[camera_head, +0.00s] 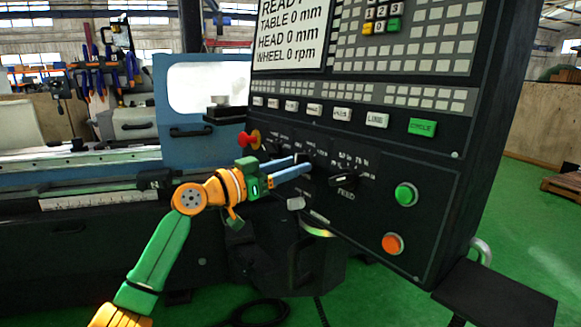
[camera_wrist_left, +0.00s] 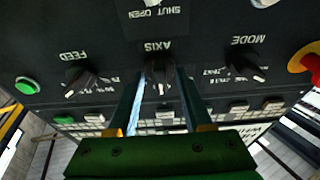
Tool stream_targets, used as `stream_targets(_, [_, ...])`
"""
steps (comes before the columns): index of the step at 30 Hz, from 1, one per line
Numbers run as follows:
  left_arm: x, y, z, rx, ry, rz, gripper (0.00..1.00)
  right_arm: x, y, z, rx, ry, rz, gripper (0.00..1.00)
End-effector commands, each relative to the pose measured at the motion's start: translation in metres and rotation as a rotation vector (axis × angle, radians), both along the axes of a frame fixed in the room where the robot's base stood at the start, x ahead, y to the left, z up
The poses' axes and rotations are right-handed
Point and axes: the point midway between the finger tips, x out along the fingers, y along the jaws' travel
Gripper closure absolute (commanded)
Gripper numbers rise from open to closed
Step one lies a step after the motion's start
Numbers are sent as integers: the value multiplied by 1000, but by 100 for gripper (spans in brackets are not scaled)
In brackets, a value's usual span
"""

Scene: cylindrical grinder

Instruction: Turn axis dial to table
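The black axis dial (camera_wrist_left: 158,75) sits on the dark control panel under the label AXIS, which appears upside down in the left wrist view. Its white pointer mark faces down in that view. My left gripper (camera_wrist_left: 161,80) has its two blue fingers apart, one on each side of the dial, with the tips close to the panel. I cannot tell whether the fingers touch the dial. In the head view, the left gripper (camera_head: 305,163) reaches the panel from the left, and its fingers partly hide the axis dial. My right gripper is not in view.
The feed dial (camera_head: 344,180) is right of the gripper. The mode dial (camera_wrist_left: 245,68) is on the other side. A red emergency knob (camera_head: 249,139), green button (camera_head: 406,195) and orange button (camera_head: 393,243) are also on the panel. The screen (camera_head: 290,30) reads TABLE 0 mm.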

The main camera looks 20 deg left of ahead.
Motion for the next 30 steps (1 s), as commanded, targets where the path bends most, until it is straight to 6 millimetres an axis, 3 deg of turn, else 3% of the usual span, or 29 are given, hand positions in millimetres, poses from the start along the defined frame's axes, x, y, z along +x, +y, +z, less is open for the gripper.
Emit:
stream_targets(4, [-10, 8, -5, 2, -1, 2, 50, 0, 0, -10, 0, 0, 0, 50])
stream_targets(9, [-41, 28, -9, 4, 0, 3, 50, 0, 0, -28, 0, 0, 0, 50])
stream_targets(14, [-57, 38, -7, 2, 1, 0, 50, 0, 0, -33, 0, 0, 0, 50])
stream_targets(26, [-58, 39, -4, 1, 1, -1, 50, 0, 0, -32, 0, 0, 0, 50])
stream_targets(28, [-54, 40, -10, -4, 17, 9, 50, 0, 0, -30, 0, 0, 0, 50])
stream_targets(30, [-39, 46, -36, -21, 75, 51, 50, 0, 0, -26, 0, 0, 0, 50])
